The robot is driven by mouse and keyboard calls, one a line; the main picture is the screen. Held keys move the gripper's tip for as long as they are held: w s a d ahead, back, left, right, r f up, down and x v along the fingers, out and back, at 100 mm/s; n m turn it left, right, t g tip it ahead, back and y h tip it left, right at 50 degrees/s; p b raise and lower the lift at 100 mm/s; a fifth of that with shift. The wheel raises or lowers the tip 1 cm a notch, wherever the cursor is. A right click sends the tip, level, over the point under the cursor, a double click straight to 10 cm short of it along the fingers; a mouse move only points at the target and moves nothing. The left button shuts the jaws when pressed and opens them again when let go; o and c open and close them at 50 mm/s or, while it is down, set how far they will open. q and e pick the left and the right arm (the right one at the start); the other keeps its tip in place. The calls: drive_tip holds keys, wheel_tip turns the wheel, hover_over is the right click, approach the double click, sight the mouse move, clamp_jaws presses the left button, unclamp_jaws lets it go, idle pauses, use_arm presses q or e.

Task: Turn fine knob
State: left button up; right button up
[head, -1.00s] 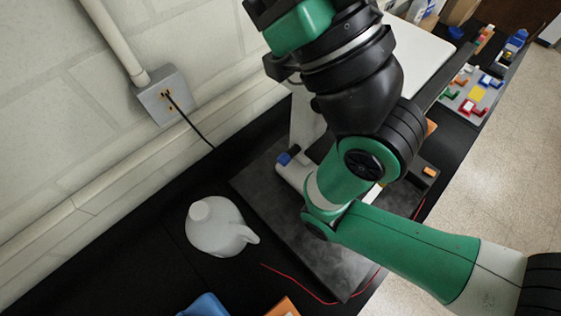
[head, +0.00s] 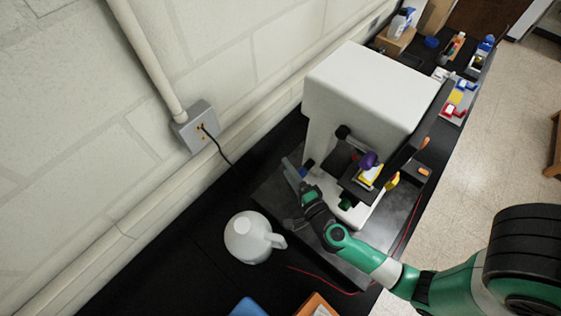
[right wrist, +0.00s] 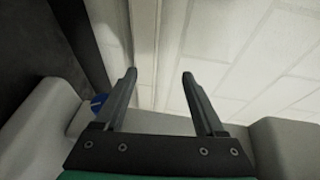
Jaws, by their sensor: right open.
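The white machine (head: 365,85) stands on a dark slab. It carries a blue knob (head: 307,166) on its left side, a purple knob (head: 369,159) and a green knob (head: 346,204). No label shows which is the fine knob. My right gripper (head: 289,167) is open and empty, beside the blue knob on its left, fingers pointing toward the wall. In the right wrist view the blue knob (right wrist: 97,104) shows outside the left finger, partly hidden by it. The gap between the right gripper's fingers (right wrist: 158,75) holds nothing. My left gripper is out of view.
A white jug (head: 247,238) stands on the black bench to the left of the slab (head: 350,272). A red cable (head: 320,280) runs along the slab's edge. A wall outlet (head: 196,127) with a black cord is behind. Bare bench lies between jug and wall.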

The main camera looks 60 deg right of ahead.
sight(301, 173)
drive_tip(key=s+f+g+p, duration=0.2)
drive_tip(key=s+f, duration=0.3)
drive_tip(key=s, duration=0.4)
drive_tip(key=b+x, duration=0.1)
drive_tip(key=x, duration=1)
drive_tip(key=shift+w+d+f+b, duration=0.1)
drive_tip(key=shift+w+f+b, duration=0.1)
drive_tip(key=shift+w+b, duration=0.2)
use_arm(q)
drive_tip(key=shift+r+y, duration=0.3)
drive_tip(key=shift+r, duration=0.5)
use_arm(e)
clamp_jaws()
